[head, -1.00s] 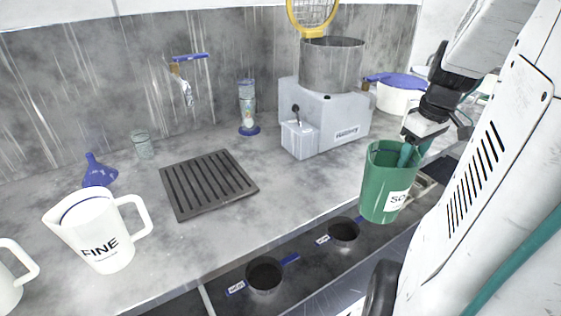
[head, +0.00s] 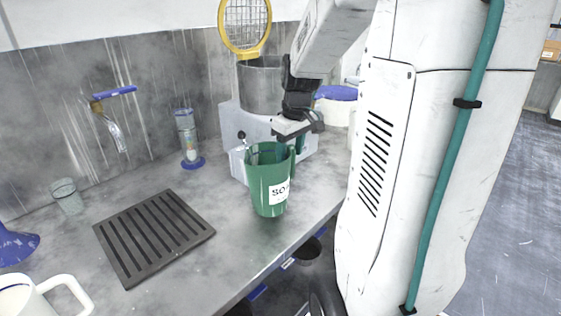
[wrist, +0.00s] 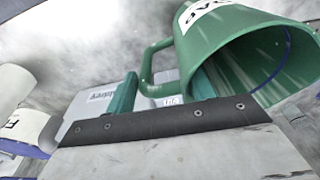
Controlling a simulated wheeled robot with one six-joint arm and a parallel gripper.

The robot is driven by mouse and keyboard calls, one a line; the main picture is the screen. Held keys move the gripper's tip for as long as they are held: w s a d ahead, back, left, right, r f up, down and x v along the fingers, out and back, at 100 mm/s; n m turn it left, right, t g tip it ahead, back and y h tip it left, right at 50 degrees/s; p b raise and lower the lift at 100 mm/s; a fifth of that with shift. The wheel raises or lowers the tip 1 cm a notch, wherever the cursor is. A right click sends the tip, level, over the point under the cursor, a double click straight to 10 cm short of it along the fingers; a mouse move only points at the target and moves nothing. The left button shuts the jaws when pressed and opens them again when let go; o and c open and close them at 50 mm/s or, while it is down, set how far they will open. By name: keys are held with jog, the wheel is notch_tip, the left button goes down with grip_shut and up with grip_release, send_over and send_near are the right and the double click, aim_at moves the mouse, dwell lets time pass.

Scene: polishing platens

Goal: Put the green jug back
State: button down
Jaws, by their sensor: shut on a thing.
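The green jug (head: 268,190), with a white label on its side, is upright in the head view, near the front edge of the worktop. I cannot tell whether its base touches the surface. My gripper (head: 301,142) is at the jug's right side and shut on its handle. In the wrist view the jug (wrist: 225,40) fills the upper right, its mouth towards the camera. The two teal fingers of my gripper (wrist: 160,92) are beside its green handle (wrist: 150,70). The jug's inside looks empty where it shows.
A slotted dark drain mat (head: 150,235) lies left of the jug. A grey machine (head: 235,125) stands close behind it. A white jug (head: 30,298), a blue funnel (head: 15,245) and a clear glass (head: 67,195) are at the left. Worktop (head: 225,230) between mat and jug is clear.

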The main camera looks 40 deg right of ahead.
jog(key=shift+w+a+f, duration=0.25)
jog(key=shift+w+f, duration=0.35)
jog(key=shift+f, duration=0.35)
jog(key=shift+w+a+f, duration=0.25)
jog(key=shift+w+f, duration=0.3)
jog(key=shift+f, duration=0.35)
jog(key=c, duration=0.5)
grip_release()
jog(key=shift+f, duration=0.1)
jog(key=r, duration=0.4)
jog(key=s+r, duration=0.1)
jog(key=r, duration=0.6)
jog(key=shift+s+r, duration=0.3)
jog(key=shift+r, duration=0.1)
jog(key=s+a+r, duration=0.1)
jog(key=s+a, duration=0.2)
jog(key=a, duration=0.3)
jog(key=s+a+r, duration=0.1)
jog(key=s+a, duration=0.2)
jog(key=a, duration=0.3)
jog(key=s+a+f, duration=0.1)
jog(key=s+a, duration=0.2)
jog(key=s, duration=0.1)
jog(key=s+a+f, duration=0.1)
jog(key=s+a, duration=0.2)
jog(key=s, duration=0.1)
jog(key=s+a+f, duration=0.2)
jog(key=s+a, duration=0.1)
jog(key=a, duration=0.1)
jog(key=shift+s, duration=0.4)
